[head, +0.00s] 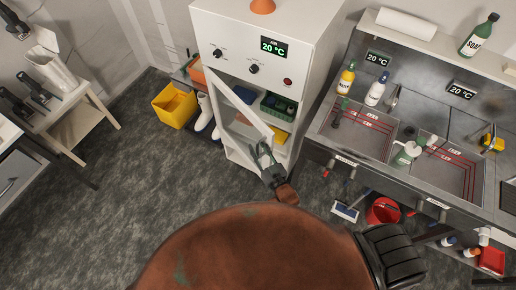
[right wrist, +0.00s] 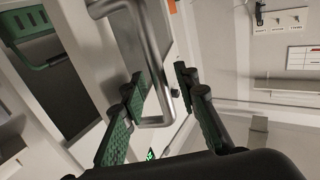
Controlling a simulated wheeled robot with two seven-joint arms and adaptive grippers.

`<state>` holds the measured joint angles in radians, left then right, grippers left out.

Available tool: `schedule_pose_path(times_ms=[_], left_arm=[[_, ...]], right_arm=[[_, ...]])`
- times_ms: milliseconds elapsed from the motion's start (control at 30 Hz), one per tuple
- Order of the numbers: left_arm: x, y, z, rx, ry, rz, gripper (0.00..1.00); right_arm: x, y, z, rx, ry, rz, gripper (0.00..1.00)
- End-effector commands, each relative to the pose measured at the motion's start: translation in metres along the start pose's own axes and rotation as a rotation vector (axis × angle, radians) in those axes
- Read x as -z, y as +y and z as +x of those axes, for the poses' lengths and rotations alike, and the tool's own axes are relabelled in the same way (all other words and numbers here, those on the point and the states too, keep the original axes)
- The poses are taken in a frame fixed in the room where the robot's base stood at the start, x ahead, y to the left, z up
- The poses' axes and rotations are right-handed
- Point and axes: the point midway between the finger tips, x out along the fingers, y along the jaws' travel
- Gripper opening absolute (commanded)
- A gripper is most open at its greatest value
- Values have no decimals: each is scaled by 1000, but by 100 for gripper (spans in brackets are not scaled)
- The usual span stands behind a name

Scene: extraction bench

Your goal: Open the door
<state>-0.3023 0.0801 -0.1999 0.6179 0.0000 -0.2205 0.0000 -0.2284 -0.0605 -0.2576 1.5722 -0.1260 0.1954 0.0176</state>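The tall white cabinet (head: 233,42) has a white-framed door (head: 238,103) that stands ajar, swung out from the front, with shelves showing behind its right edge. My right gripper (head: 263,153) is at the door's free edge. In the right wrist view the metal bar handle (right wrist: 157,60) lies between the two green-padded fingers of the gripper (right wrist: 164,88). The fingers are apart, with a gap around the handle; I cannot tell whether either touches it. My left gripper is not in view.
A green crate (head: 279,107) sits inside the cabinet. A yellow bin (head: 175,108) and white boots (head: 203,113) are on the left. A sink bench (head: 322,143) with bottles stands close on the right, a red bucket (head: 383,211) under it. The floor (head: 120,190) front-left is clear.

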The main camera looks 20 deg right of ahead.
Motion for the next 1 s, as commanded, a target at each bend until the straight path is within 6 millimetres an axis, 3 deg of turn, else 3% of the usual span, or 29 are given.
schedule_pose_path(times_ms=[233,700,1000], left_arm=[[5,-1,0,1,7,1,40],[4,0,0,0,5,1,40],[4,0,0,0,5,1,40]], right_arm=[[0,0,-16,0,0,0,28],[-1,0,-104,-1,-2,0,28],[0,0,-120,0,0,0,28]])
